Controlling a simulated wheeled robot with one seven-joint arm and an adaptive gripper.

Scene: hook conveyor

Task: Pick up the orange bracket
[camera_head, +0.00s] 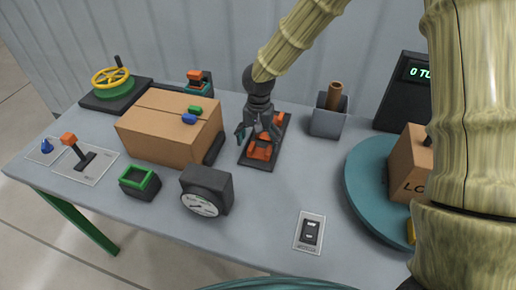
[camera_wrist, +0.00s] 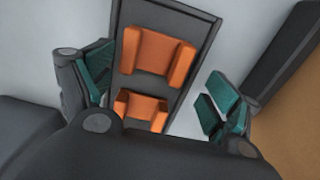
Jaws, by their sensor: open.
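Orange bracket pieces lie on a narrow black board (camera_head: 245,160) in the middle of the table. One orange bracket (camera_head: 261,152) shows at the board's near end, below my gripper (camera_head: 258,136). In the wrist view, two separate U-shaped orange pieces sit on the black board (camera_wrist: 190,22): a larger one (camera_wrist: 158,55) and a smaller one (camera_wrist: 141,108), partly hidden by my gripper's body. My gripper (camera_wrist: 158,88) points down over the board with its teal-padded fingers apart, one on each side. Nothing is between the fingers; their height above the pieces is unclear.
A cardboard box (camera_head: 165,137) with green and blue pieces on top stands close left of the board. A teal turntable (camera_head: 366,205) carries another box. The table's front middle is mostly clear.

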